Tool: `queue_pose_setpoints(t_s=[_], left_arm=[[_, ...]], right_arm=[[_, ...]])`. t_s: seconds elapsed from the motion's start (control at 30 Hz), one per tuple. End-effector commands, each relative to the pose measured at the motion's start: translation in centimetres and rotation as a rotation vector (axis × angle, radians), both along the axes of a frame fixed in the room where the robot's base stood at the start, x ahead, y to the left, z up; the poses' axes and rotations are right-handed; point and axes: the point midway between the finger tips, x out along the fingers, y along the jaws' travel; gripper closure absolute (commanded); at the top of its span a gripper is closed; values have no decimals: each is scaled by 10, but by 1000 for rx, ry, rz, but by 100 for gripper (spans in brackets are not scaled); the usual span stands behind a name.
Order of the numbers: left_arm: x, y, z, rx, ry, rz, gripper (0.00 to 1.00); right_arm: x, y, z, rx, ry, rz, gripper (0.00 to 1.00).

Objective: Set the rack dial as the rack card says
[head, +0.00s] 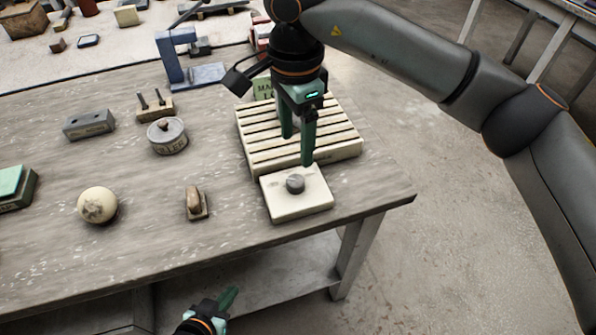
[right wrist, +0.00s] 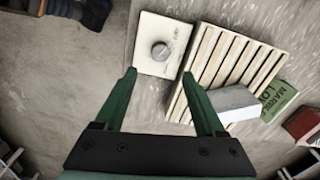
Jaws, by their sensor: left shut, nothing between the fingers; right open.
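The rack dial is a grey round knob (head: 295,184) on a cream plate (head: 312,203) in front of the slatted cream rack (head: 247,140). The knob (right wrist: 160,51) also shows in the right wrist view; its plate markings are too small to read. A green card (head: 263,88) stands behind the rack, partly hidden by my right arm. In the right wrist view, the card (right wrist: 280,100) appears to read "MARBLE LOW", partly covered. My right gripper (head: 297,149) is open and empty above the rack's front edge, close to the knob. My left gripper (head: 230,296) is shut and empty, below the table's front edge.
Left of the rack are a round lidded tin (head: 167,137), a small brown-grey block (head: 195,203), a cream sphere (head: 98,205) and a blue clamp-like stand (head: 180,65). The table top around the dial plate is clear.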

Motion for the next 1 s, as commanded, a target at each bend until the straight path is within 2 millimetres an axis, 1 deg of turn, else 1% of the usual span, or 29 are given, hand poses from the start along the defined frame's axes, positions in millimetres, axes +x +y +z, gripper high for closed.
queue_pose_setpoints(t_s=[0.03, 0.2, 0.3, 0.43, 0.6, 0.87, 0.9, 1.0], left_arm=[[-1, 0, 0, 0, 1, 0, 100], [-1, 0, -1, 0, 2, 0, 100], [-2, 0, -1, 1, 4, 0, 100], [-3, 1, -2, 2, 7, 0, 100], [-4, 1, -3, 3, 9, 0, 100], [-3, 1, -3, 3, 8, 1, 100], [-3, 1, -3, 3, 8, 1, 100], [-3, 2, -3, 4, 7, 2, 100]], right_arm=[[-1, -1, -12, 0, 5, -1, 28], [-1, 0, -48, 1, 6, -1, 28], [-1, 0, -66, 3, 6, -2, 28], [-1, 0, -84, 2, 4, -1, 28], [0, 0, -95, 3, 3, -1, 28], [0, 0, -96, 3, 1, -1, 28], [0, 0, -96, 3, 1, -1, 29], [0, 0, -96, 4, 2, -1, 40]])
